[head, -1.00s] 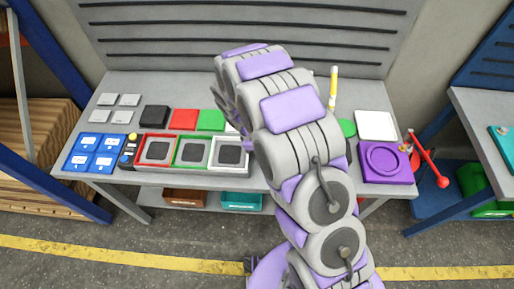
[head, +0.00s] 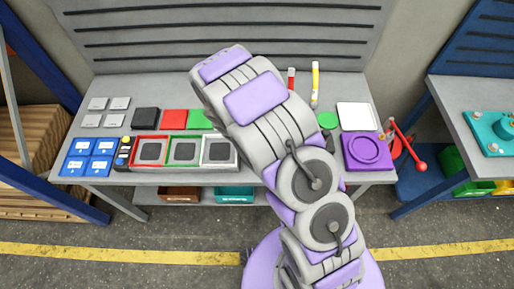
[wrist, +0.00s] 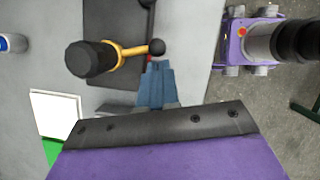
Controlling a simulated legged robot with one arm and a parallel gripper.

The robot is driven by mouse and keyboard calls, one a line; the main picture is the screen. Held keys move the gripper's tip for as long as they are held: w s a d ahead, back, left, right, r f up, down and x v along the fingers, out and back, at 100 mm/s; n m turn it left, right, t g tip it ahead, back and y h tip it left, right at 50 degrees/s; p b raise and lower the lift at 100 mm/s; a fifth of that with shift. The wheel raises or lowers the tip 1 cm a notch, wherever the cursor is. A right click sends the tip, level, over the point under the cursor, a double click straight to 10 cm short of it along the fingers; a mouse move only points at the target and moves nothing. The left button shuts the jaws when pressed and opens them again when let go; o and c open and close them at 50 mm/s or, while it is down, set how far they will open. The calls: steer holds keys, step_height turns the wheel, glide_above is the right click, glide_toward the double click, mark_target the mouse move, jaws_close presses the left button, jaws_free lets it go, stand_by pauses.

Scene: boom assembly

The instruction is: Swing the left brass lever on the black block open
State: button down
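In the wrist view, a brass lever (wrist: 130,50) with a black ball at its right end runs from a thick black knob (wrist: 92,58). It lies above a dark block (wrist: 118,82). My gripper (wrist: 160,66) shows as blue-grey fingers close together, with no clear gap and nothing seen between them. The fingertips are just below the ball in the picture; I cannot tell whether they touch it. Another black part at the top edge is cut off. In the head view my arm hides the block, the lever and the gripper.
In the head view, a grey workbench (head: 255,88) holds coloured trays, tiles, a white plate (head: 355,116) and a purple ring fixture (head: 366,152). A red-ended lever (head: 420,165) sticks out at its right. Another table (head: 455,110) stands farther right.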

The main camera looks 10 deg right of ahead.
steer(key=shift+s+d+n+t+p, duration=0.15)
steer(key=shift+d+n+t+p, duration=0.1)
steer(key=shift+d+n+p, duration=0.35)
steer(key=shift+s+d+n+t+p, duration=0.1)
steer(key=shift+d+n+t+p, duration=0.2)
steer(key=shift+n+p, duration=0.35)
steer(key=shift+d, duration=0.4)
steer(key=shift+d+p, duration=0.45)
steer(key=shift+p, duration=0.2)
